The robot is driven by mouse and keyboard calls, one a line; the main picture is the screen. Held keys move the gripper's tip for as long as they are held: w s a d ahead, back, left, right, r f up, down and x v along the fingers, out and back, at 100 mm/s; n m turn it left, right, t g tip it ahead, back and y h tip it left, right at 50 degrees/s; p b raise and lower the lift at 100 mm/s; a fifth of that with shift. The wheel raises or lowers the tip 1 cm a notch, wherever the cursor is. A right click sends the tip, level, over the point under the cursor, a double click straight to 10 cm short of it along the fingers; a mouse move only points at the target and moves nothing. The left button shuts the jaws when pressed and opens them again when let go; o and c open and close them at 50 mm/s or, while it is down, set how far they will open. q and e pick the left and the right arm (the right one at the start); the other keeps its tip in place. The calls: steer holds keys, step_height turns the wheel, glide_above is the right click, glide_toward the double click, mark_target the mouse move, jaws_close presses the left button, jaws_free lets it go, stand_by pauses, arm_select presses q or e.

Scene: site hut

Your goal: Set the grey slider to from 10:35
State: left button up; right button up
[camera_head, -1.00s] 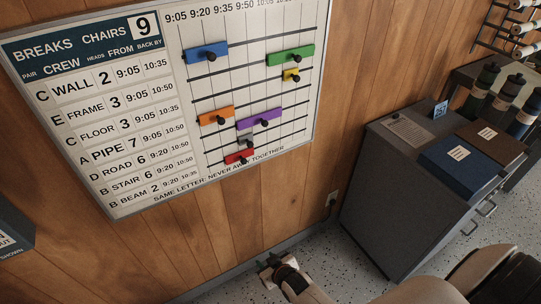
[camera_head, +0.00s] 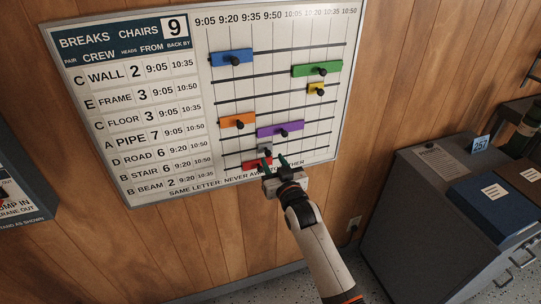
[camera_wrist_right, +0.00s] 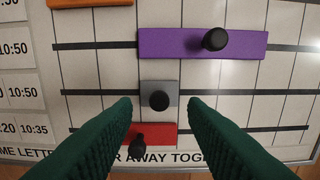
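The grey slider (camera_head: 264,150) is a short block with a black knob, on the second-lowest rail of the wall board (camera_head: 160,190). It also shows in the right wrist view (camera_wrist_right: 147,90), below the purple slider (camera_wrist_right: 175,42) and just above the red slider (camera_wrist_right: 165,132). My right gripper (camera_head: 275,161) is at the lower part of the board. In the wrist view its two green fingers are apart, one to each side of the grey slider's knob, with nothing held between them. The head view cannot show whether they touch the board. My left gripper is not in view.
Blue (camera_head: 218,60), green (camera_head: 300,72), yellow (camera_head: 312,88) and orange (camera_head: 228,122) sliders sit on higher rails. The grey rail is clear to the right of the slider. A grey cabinet (camera_head: 385,215) stands at the right.

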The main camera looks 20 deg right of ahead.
mark_target(269, 154)
steer(key=shift+w+a, duration=0.1)
steer(key=shift+w, duration=1.7)
jaws_close()
